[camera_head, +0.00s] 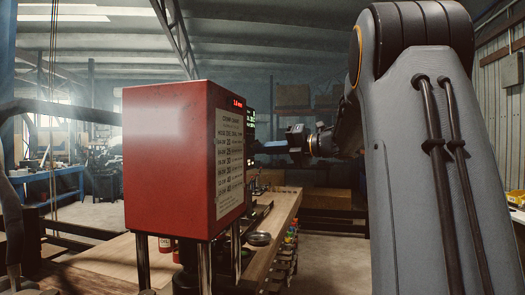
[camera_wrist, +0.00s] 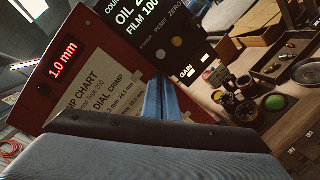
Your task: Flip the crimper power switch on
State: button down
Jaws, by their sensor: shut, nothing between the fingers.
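The red crimper (camera_head: 165,155) stands on metal legs at the bench, with a printed chart on its side. I cannot tell the switch's position. My gripper (camera_head: 262,148) is shut and empty, pointing at the panel side. Its blue fingers (camera_wrist: 160,86) cover part of the panel's lower edge; contact cannot be told.
The wooden bench (camera_head: 275,215) runs beneath and behind the crimper. A round metal dish (camera_head: 259,238) lies near its edge. In the wrist view, a tray (camera_wrist: 288,62) and several gauges or knobs, one green-topped (camera_wrist: 275,102), sit right of the panel.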

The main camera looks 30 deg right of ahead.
jog(key=s+a+b+v, duration=0.1)
jog(key=b+v, duration=0.3)
jog(key=v, duration=0.7)
jog(key=shift+a, duration=0.25)
